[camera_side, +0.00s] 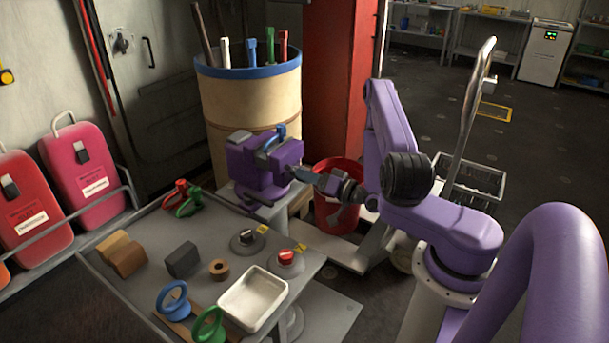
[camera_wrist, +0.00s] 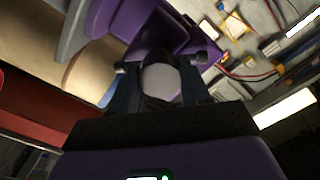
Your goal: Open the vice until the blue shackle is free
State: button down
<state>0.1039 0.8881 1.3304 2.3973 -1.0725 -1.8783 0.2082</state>
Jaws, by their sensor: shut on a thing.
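The purple vice (camera_side: 247,165) stands on a grey pedestal at the back corner of the table; its purple body also shows in the wrist view (camera_wrist: 145,35). The blue shackle (camera_side: 279,133) sits at the top of the vice, between its jaws as far as I can tell. My gripper (camera_side: 309,175) is at the right side of the vice, level with its screw end. In the wrist view my gripper (camera_wrist: 160,92) is shut around the vice handle (camera_wrist: 160,76), a grey round hub with bar ends showing on both sides. The exact finger contact is dark.
Red and green shackles (camera_side: 183,200) lie on the grey table (camera_side: 150,225) near the vice. A white tray (camera_side: 253,299), red button (camera_side: 287,257), blocks and rings are in front. A red bucket (camera_side: 338,180) and tool barrel (camera_side: 248,100) stand close behind.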

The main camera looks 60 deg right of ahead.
jog(key=n, duration=1.4)
jog(key=shift+s+n, duration=0.15)
jog(key=shift+n, duration=0.15)
jog(key=n, duration=1.4)
jog(key=shift+s+n, duration=0.1)
jog(key=shift+n, duration=0.3)
